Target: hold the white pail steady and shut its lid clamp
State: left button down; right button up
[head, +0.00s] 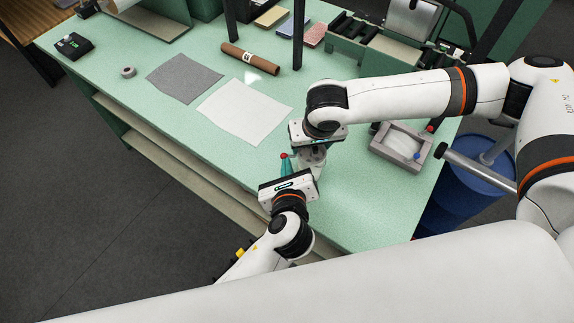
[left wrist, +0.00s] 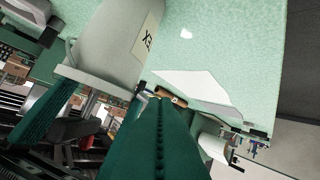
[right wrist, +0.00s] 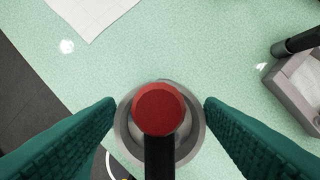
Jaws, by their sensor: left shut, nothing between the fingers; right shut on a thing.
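The white pail (head: 312,158) stands near the table's front edge, partly hidden by my grippers. It shows with a label in the left wrist view (left wrist: 112,42). My right gripper (right wrist: 158,112) is over the pail from above, its green fingers on opposite sides of the round grey rim (right wrist: 190,140), shut on it. The clamp lever's red knob (right wrist: 158,108) on a black rod stands up between those fingers and hides much of the lid. It also shows in the head view (head: 284,156). My left gripper (head: 286,171) is shut and empty beside the pail, close to the knob; contact is unclear.
A grey tray frame (head: 376,150) stands right of the pail, with a blue drum (head: 462,180) beyond the table edge. A white sheet (head: 243,112), grey sheet (head: 185,78) and brown roll (head: 250,59) lie further back. The table (head: 215,155) left of the pail is clear.

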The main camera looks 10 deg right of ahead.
pick_arm(q)
jog(key=s+f, duration=0.2)
jog(key=f, duration=0.1)
jog(key=shift+s+d+f, duration=0.1)
jog(key=shift+s+d, duration=0.25)
jog(key=shift+d, duration=0.05)
jog(key=v, duration=1)
jog(key=shift+r, duration=0.25)
pick_arm(e)
jog(key=shift+c, duration=0.2)
pick_arm(q)
jog(key=shift+w+d, duration=0.1)
jog(key=shift+d, duration=0.05)
pick_arm(e)
jog(key=o, duration=1.4)
